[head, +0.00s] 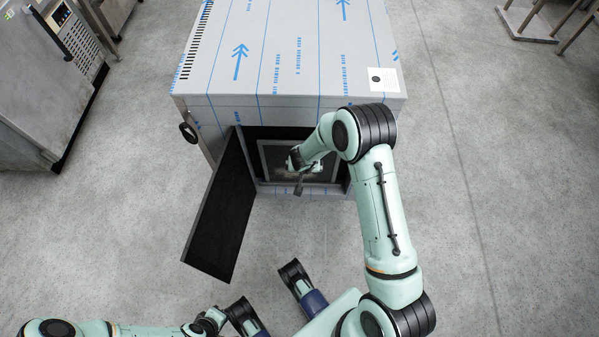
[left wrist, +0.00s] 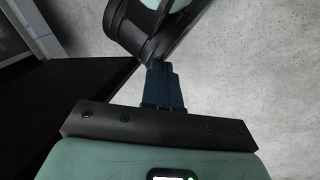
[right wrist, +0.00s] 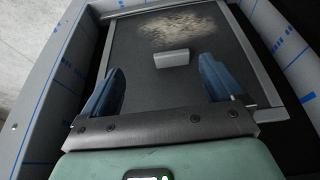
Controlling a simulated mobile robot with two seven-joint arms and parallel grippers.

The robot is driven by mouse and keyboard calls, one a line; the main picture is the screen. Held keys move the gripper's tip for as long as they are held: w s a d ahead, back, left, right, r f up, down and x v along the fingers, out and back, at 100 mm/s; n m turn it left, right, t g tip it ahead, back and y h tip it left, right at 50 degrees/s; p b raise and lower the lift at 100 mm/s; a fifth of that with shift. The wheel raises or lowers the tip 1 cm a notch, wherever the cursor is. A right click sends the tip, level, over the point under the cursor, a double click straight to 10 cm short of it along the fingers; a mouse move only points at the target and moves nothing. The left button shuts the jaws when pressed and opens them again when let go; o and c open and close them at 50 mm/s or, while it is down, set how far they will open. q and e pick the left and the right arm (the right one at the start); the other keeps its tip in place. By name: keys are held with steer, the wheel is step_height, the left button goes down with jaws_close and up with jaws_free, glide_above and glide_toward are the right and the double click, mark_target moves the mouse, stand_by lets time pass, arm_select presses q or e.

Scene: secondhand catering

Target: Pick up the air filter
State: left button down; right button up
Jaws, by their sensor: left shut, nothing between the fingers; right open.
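The air filter (right wrist: 150,95) is a dark mesh panel in a grey metal frame, with a tan dirty patch and a small pale grey tab. It also shows in the head view (head: 270,157), inside the front opening of the cabinet, partly hidden by my right arm. My right gripper (right wrist: 157,70) is open in front of the filter. Its blue fingers are spread to either side of the tab, with nothing held between them; whether they touch the mesh I cannot tell. My left gripper (left wrist: 162,68) is shut and empty, away from the filter.
The steel cabinet (head: 285,55) has blue-printed film on top and a dark door (head: 222,215) swung open to the left of the opening. The left gripper is close to a dark, mint-trimmed part of my own body. Grey floor (head: 500,200) is clear to the right.

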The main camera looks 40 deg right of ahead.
arm_select(q)
steer(key=w+a+f+y+b, duration=0.1)
steer(key=w+a+f+b, duration=0.2)
steer(key=f+b, duration=0.2)
steer(key=shift+f+n+t, duration=0.4)
steer(key=shift+f, duration=0.55)
arm_select(e)
steer(key=w+d+f, duration=0.1)
steer(key=w+f, duration=0.3)
steer(key=f, duration=0.2)
steer(key=shift+w+d+f, duration=0.3)
steer(key=shift+d, duration=0.1)
steer(key=c, duration=1.6)
arm_select(q)
steer(key=shift+w+d, duration=0.1)
arm_select(e)
steer(key=shift+c, duration=0.2)
